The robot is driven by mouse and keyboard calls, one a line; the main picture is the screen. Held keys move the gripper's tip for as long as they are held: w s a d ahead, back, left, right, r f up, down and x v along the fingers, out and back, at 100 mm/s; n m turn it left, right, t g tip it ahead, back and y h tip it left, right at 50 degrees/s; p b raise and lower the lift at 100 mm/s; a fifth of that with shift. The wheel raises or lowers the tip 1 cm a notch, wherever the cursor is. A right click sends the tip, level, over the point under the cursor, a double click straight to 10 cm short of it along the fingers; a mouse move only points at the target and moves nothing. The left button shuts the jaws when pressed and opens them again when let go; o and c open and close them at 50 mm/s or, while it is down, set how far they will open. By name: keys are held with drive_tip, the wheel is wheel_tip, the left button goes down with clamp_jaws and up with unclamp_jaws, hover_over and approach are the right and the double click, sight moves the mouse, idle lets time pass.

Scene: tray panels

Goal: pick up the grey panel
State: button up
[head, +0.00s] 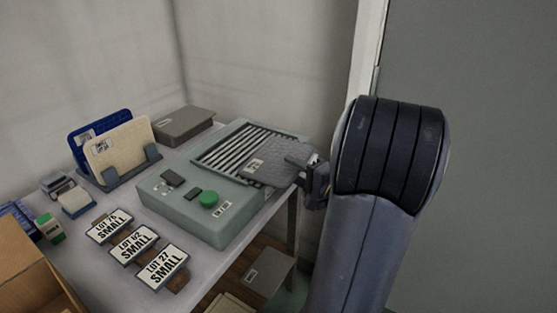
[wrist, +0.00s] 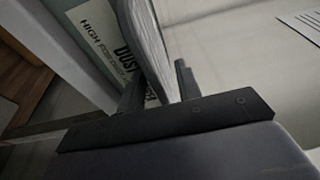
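The grey panel (head: 285,158) has a small white label near its left corner. In the head view it is over the right end of the slatted rack, and I cannot tell whether it touches the slats. My gripper (head: 312,182) is at the panel's right edge, with its fingers partly hidden. In the wrist view the panel (wrist: 148,45) runs edge-on between the two fingers of my gripper (wrist: 158,88), which appear closed against its sides.
The slatted rack sits in a green machine (head: 228,225) with a green button (head: 209,199). Blue and cream panels (head: 118,148) stand in a holder. A grey box (head: 185,125) is behind. Several LOT signs (head: 133,243) line the front. Another grey panel (head: 268,270) lies below the table.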

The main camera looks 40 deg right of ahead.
clamp_jaws()
idle(0.3)
idle(0.3)
